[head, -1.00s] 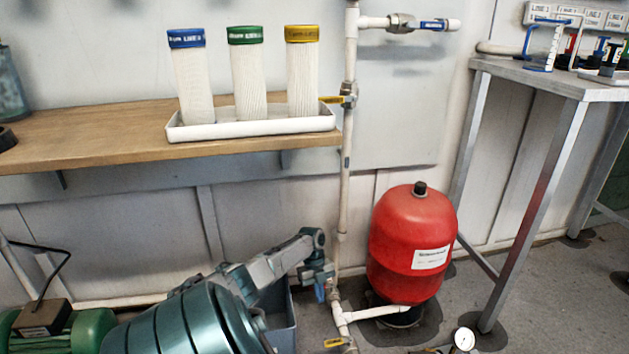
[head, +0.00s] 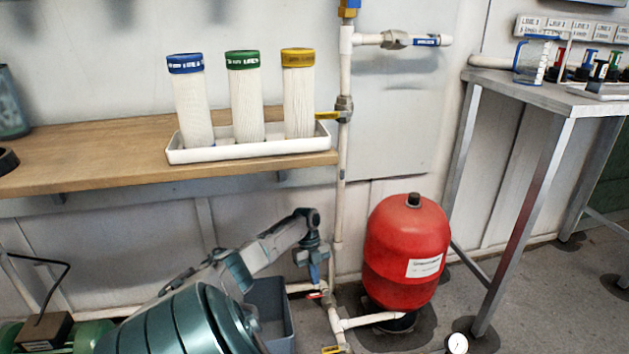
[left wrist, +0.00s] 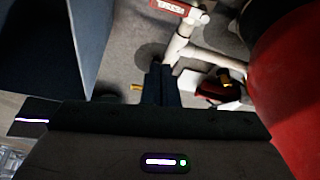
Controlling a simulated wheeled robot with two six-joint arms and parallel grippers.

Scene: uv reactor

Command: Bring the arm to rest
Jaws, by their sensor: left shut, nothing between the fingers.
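My left arm (head: 255,252) comes in from the lower left in the head view, its wrist bent downward. My left gripper (head: 315,283) points down in front of the white pipe, just above a small red valve handle (head: 316,295). In the left wrist view the dark fingers (left wrist: 158,84) are together and hold nothing. The red handle (left wrist: 170,8) with white lettering shows beyond them, apart from the fingertips. My right gripper is not in view.
A red tank (head: 405,250) stands right of the gripper, and a grey bin (head: 270,305) is left of it. White pipe (head: 340,180) rises behind. A wooden shelf (head: 80,160) carries a white tray (head: 250,152) with three filters. A metal table (head: 545,100) stands at right.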

